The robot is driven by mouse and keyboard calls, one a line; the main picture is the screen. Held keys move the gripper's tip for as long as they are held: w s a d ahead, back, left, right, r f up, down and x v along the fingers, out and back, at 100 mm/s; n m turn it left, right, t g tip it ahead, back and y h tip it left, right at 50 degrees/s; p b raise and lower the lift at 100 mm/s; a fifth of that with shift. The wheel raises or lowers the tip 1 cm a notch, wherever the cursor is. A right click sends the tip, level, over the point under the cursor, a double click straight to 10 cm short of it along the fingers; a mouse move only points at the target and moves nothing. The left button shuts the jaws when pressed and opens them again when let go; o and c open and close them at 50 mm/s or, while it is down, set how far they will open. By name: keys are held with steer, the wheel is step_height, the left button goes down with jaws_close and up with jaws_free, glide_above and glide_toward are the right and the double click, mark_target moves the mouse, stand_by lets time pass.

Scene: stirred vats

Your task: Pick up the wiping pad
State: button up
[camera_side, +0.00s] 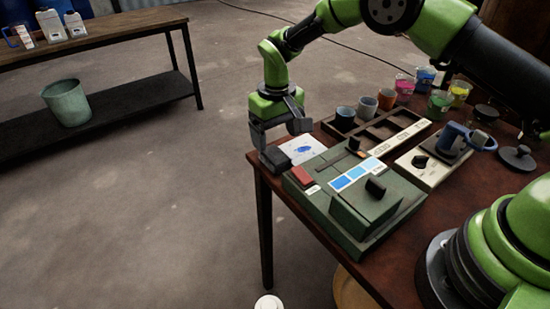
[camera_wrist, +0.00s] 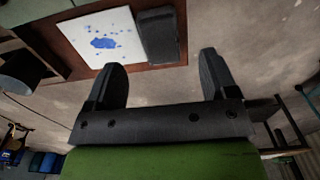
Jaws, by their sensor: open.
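The wiping pad appears to be the dark grey block (camera_side: 275,158) at the near left corner of the wooden table, beside a white sheet (camera_side: 302,146) with a blue stain. In the wrist view the pad (camera_wrist: 158,35) lies at the table edge, right of the white sheet (camera_wrist: 120,50). My gripper (camera_side: 281,136) is open and close to the pad at the table corner. In the wrist view its two fingers (camera_wrist: 163,64) stand apart with nothing between them, and the pad shows beyond the gap. Whether a finger touches the pad cannot be told.
A green machine (camera_side: 362,215) with a red block (camera_side: 302,176) stands right of the pad. A wooden rack (camera_side: 395,116) with cups is behind it. Colored beakers (camera_side: 459,92) stand at the back. Left of the table edge is open floor.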

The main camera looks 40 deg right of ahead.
mark_target(277, 156)
steer(key=shift+s+f, duration=0.15)
steer(key=shift+f, duration=3.05)
steer(key=c, duration=1)
step_height(277, 156, up, 10)
steer(key=shift+r, duration=0.1)
